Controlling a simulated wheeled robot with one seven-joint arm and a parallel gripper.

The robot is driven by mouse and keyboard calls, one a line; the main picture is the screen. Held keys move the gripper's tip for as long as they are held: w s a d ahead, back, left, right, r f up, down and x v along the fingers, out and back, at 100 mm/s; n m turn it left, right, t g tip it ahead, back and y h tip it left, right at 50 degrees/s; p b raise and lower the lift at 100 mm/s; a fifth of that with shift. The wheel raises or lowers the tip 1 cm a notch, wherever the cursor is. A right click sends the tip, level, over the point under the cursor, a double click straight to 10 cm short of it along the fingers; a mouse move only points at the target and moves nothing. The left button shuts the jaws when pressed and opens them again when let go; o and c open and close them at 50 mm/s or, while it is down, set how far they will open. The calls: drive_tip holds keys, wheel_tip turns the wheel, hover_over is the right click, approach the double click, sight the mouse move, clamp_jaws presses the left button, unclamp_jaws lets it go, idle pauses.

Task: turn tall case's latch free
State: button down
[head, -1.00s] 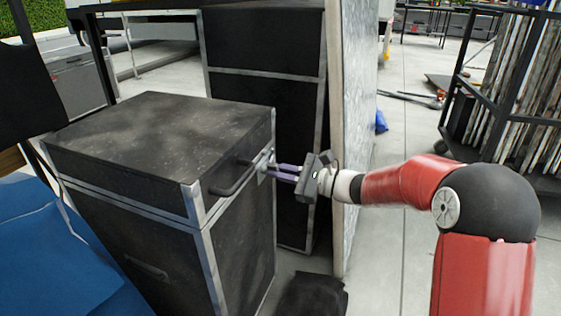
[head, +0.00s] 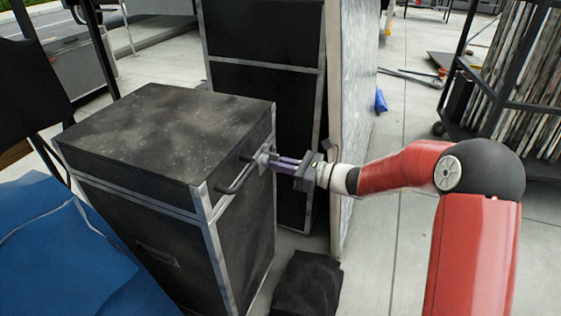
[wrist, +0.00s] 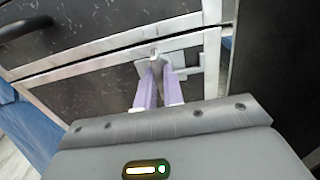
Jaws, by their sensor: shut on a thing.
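The tall case (head: 160,135) is black with metal edges and stands upright at the left in the head view, its lid closed.
A black bar handle (head: 234,178) stands out beside the latch. A taller black case (head: 262,105) and a pale panel (head: 350,130) stand close behind my gripper. A dark bag (head: 307,285) lies on the floor below, and blue cloth (head: 75,260) covers the left front.

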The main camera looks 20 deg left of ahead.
drive_tip(key=shift+f, duration=0.1)
drive_tip(key=c, duration=1.5)
unclamp_jaws()
drive_tip(key=d, duration=0.7)
drive_tip(key=shift+s+d, duration=0.3)
drive_tip(key=shift+d, duration=0.1)
